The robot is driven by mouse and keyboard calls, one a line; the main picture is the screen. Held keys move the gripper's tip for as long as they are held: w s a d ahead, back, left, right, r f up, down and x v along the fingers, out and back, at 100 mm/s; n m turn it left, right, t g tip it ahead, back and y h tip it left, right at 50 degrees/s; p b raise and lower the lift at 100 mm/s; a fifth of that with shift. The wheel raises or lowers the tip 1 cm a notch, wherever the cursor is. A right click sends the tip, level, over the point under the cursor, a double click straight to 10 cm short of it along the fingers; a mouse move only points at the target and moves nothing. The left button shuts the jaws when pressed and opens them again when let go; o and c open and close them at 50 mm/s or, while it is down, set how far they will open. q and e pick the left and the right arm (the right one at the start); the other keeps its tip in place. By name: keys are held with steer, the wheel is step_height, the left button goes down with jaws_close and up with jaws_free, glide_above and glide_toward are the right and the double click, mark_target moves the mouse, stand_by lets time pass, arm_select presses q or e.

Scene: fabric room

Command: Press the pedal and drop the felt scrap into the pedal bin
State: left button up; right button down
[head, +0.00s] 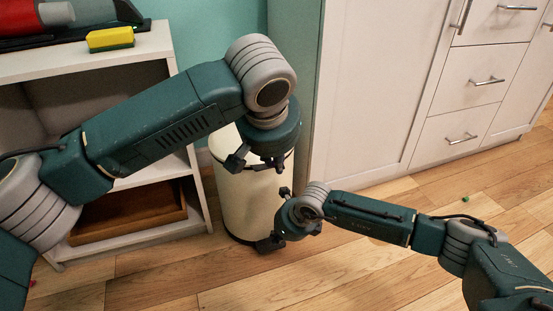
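The pedal bin (238,205), a cream cylinder with a dark base ring, stands on the floor between the shelf and the cabinets. My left gripper (257,164) points down in front of the bin's upper part, its fingers apart. It hides much of the bin's top, so I cannot tell whether the lid is up. My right gripper (274,219) is low beside the bin's lower right side, its fingers spread wide. The lower finger is near the bin's base. The pedal is hidden or too small to make out. I see no felt scrap that I can identify.
A white shelf unit (175,166) stands left of the bin, with a brown box (130,213) inside and a yellow-green sponge (110,39) on top. White cabinets (375,90) stand to the right. A tiny green bit (464,199) lies on the otherwise open wooden floor.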

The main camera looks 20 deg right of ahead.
mark_target(273, 246)
steer(key=shift+f, duration=0.15)
steer(key=shift+x, duration=1.55)
steer(key=shift+f, duration=0.15)
steer(key=shift+s+f, duration=0.1)
steer(key=shift+f, duration=1.2)
steer(key=shift+a, duration=0.1)
